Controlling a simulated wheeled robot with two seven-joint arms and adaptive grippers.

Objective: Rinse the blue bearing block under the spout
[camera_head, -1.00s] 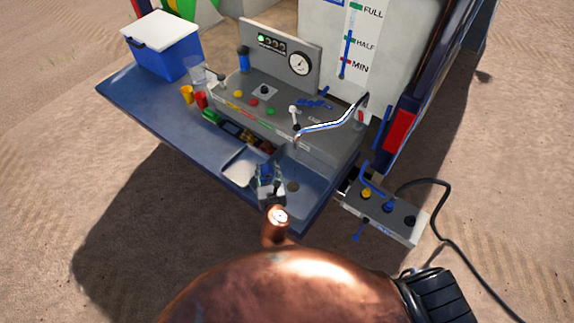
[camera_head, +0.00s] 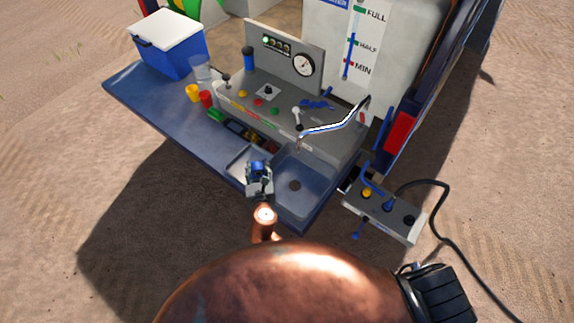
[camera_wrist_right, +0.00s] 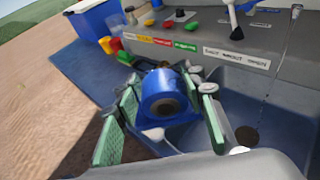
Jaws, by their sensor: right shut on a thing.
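The blue bearing block (camera_head: 258,167) is between the fingers of my right gripper (camera_head: 258,177), over the divider between the small tray and the sink. In the right wrist view the block (camera_wrist_right: 164,90), with a dark round bore, sits between the green-padded fingers (camera_wrist_right: 165,112). The curved metal spout (camera_head: 336,127) ends to the right of the block, above the sink basin (camera_head: 314,185). A thin line drops from the spout tip toward the drain (camera_wrist_right: 247,136); I cannot tell if it is water. The block is apart from this line. My left gripper is not in view.
Yellow (camera_head: 193,93) and red (camera_head: 206,98) cups and a blue-white cooler (camera_head: 170,46) are on the left. A switch box (camera_head: 382,216) hangs at the right.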

